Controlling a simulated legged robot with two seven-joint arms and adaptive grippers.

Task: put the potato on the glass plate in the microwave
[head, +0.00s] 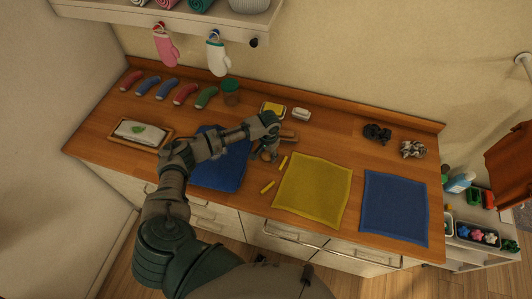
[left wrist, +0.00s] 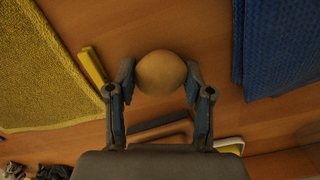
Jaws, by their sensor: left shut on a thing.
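A round, smooth tan thing (left wrist: 161,72), which could be the potato, sits between the two fingers of my left gripper (left wrist: 160,85) in the left wrist view. The fingers press on it from both sides, so the gripper is shut on it. In the head view my left gripper (head: 266,152) is over the middle of the wooden counter, and the held thing is hard to make out there. I see no glass plate and no microwave in either view. My right gripper is not in view.
On the counter (head: 335,140) lie a yellow cloth (head: 313,190) and two blue cloths (head: 395,208) (head: 222,172).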

